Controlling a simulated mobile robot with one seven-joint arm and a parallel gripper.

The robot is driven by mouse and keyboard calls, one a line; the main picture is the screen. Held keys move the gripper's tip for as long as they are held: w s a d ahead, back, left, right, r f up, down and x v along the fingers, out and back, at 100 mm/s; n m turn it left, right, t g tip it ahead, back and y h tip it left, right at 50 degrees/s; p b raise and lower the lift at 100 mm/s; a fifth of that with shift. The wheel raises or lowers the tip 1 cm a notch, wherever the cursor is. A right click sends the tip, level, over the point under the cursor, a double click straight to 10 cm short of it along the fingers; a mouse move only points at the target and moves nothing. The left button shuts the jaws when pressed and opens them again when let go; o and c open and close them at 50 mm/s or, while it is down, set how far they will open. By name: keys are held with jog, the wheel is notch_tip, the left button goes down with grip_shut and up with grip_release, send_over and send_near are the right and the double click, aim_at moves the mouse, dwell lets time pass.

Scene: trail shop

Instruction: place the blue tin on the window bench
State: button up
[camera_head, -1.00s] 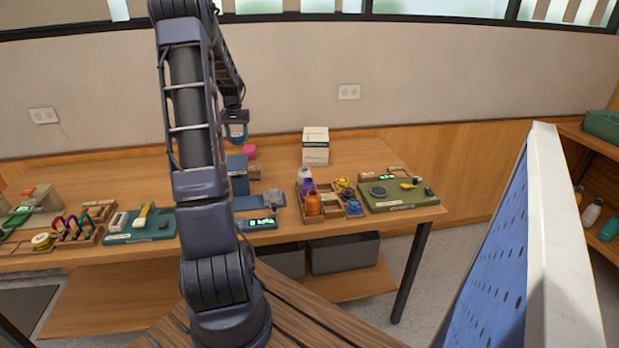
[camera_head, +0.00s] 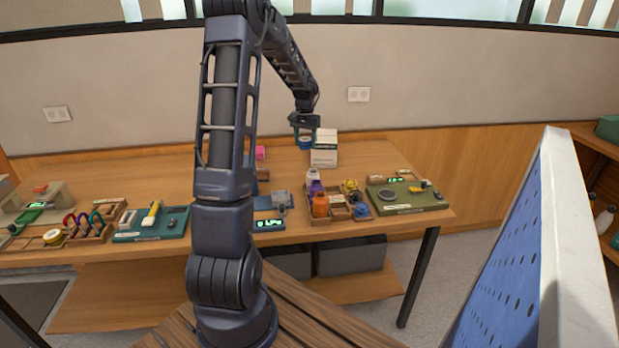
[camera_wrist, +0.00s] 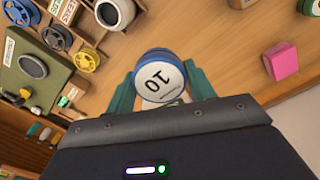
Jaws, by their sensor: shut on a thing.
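In the head view the tin (camera_head: 305,143) hangs below my gripper (camera_head: 305,134), just left of and overlapping a white box in the picture. It appears held above the back of the long wooden bench (camera_head: 110,182) below the windows. I cannot tell for sure whether this is the window bench.
The white box (camera_head: 324,157) stands at the bench's back. A pink block (camera_wrist: 281,60) lies left of it in the head view. A tray of bottles (camera_head: 322,217) and a green mat (camera_head: 415,203) are at the right front. A blue perforated panel (camera_head: 510,240) stands at right.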

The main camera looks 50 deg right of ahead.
notch_tip(320, 180, down, 17)
jog(key=shift+r, duration=0.15)
dwell(0.5)
jog(key=o, duration=1)
